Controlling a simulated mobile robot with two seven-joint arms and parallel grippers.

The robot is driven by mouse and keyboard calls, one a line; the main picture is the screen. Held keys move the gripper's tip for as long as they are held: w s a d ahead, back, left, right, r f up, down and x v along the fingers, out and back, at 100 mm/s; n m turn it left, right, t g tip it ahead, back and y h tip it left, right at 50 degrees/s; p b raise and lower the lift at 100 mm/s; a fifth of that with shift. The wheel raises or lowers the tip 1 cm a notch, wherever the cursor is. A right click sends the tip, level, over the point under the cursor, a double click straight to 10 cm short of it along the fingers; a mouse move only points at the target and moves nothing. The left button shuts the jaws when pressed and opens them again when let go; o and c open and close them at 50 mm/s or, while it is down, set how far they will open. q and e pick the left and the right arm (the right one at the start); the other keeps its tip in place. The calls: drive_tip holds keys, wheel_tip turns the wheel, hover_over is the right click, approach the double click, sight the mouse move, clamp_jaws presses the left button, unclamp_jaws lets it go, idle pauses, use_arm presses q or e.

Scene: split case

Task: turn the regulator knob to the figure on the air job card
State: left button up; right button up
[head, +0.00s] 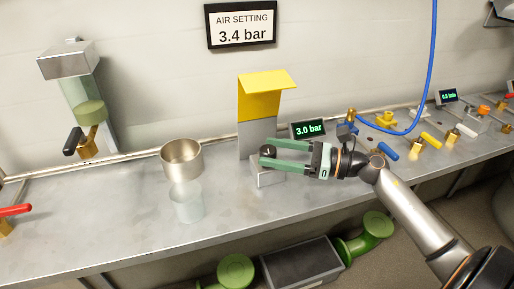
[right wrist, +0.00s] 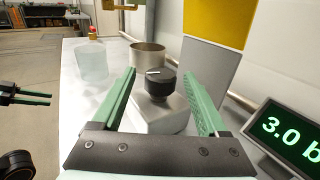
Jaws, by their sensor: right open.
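The air job card (head: 241,25) on the wall reads "AIR SETTING 3.4 bar". The regulator's display (head: 309,129) reads 3.0 bar and shows partly in the right wrist view (right wrist: 290,135). The black regulator knob (right wrist: 160,84), with a white pointer line on top, sits on a pale grey block (right wrist: 160,117). In the head view the knob (head: 268,150) is partly hidden by my fingers. My right gripper (head: 272,156) is open, its green fingers on either side of the knob with gaps visible. My left gripper (right wrist: 38,98) shows at the left of the right wrist view; its opening is unclear.
A yellow-topped grey panel (head: 260,115) stands just behind the knob. A metal cup (head: 181,160) and a clear container (head: 187,203) stand to its left. A blue hose (head: 428,75) and several valves (head: 432,141) lie to the right. The bench front before the knob is clear.

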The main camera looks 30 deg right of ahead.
use_arm(q)
drive_tip(key=shift+s+f+g, duration=0.25)
drive_tip(key=shift+f, duration=0.2)
drive_tip(key=shift+s+f+g, duration=0.25)
drive_tip(key=shift+f, duration=0.2)
use_arm(e)
drive_tip(key=shift+x, duration=2.1)
clamp_jaws()
